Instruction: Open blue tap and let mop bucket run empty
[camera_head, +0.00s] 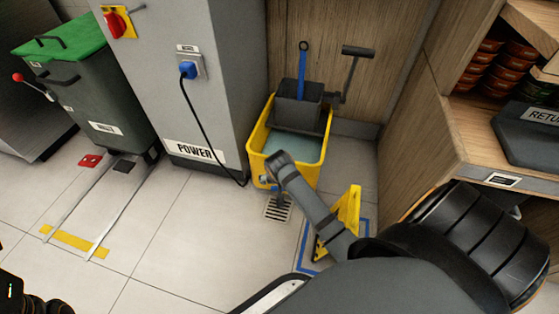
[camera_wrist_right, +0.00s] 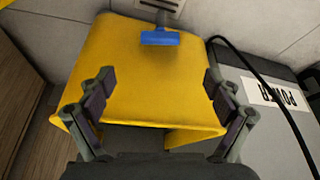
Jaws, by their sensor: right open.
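The yellow mop bucket (camera_head: 256,140) stands upright by the wooden wall, with pale blue-green water (camera_head: 308,150) in it and a dark wringer (camera_head: 298,106) on top. My right arm reaches down to its front side. The blue tap (camera_wrist_right: 160,38) shows in the right wrist view on the bucket's yellow wall (camera_wrist_right: 145,95), near its lower edge. My right gripper (camera_wrist_right: 158,78) is open and empty, its fingers spread wide before that wall. The tap is beyond the fingertips, roughly centred between them, with no visible contact. My left gripper's fingers are out of view.
A floor drain (camera_head: 278,209) lies below the bucket's front. A yellow floor sign (camera_head: 350,215) stands to its right. A black cable (camera_head: 208,130) hangs from a blue plug (camera_head: 187,69) on the grey cabinet (camera_head: 215,35).

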